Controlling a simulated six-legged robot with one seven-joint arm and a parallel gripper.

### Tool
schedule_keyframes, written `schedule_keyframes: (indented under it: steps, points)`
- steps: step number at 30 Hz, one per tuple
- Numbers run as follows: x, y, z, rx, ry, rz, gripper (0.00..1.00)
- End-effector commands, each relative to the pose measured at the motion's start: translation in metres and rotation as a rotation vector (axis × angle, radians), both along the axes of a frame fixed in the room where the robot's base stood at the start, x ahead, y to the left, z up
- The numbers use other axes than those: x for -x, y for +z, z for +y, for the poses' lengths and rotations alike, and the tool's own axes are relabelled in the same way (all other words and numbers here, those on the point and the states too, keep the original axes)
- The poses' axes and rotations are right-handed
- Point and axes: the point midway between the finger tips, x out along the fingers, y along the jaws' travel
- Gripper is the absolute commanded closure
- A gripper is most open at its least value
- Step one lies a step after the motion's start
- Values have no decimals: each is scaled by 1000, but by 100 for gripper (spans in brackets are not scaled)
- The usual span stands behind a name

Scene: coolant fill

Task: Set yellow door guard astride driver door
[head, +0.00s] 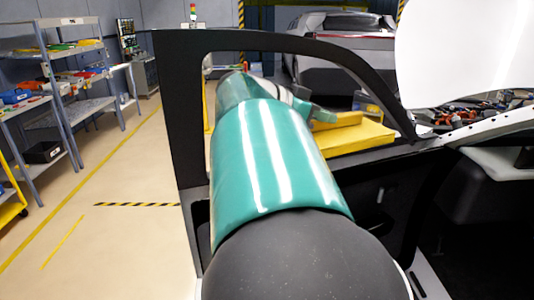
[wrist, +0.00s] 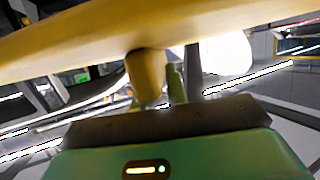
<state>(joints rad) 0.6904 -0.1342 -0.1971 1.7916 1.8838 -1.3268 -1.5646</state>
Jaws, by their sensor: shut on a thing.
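The yellow door guard (head: 358,138) is in my gripper, in front of the window opening of the black driver door (head: 178,110) in the head view. In the wrist view the guard (wrist: 90,38) spans the top of the picture as a long, slightly tilted yellow bar. A short yellow stem (wrist: 146,75) hangs from its middle, and my gripper (wrist: 160,78) is shut on it. In the head view my own green arm hides most of my gripper and part of the guard. I cannot tell whether the guard touches the door's sill.
A silver car (head: 345,65) stands behind the door. A white panel (head: 465,50) is raised at the right, over an open bay with parts (head: 465,118). Shelves (head: 50,70) with coloured items stand at the left. The floor (head: 120,170) between shelves and door is clear.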

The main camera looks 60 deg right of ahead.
Motion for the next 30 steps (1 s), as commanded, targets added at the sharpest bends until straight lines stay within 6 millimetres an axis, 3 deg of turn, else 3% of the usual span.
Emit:
schedule_keyframes:
  steps: [11,18,26,30]
  points:
    - [-16,-35,-72,-2,-1,2,100]
    - [-24,-74,-110,-2,-1,3,100]
    - [-29,-93,-127,0,0,0,100]
    - [-30,-113,-132,-3,1,2,100]
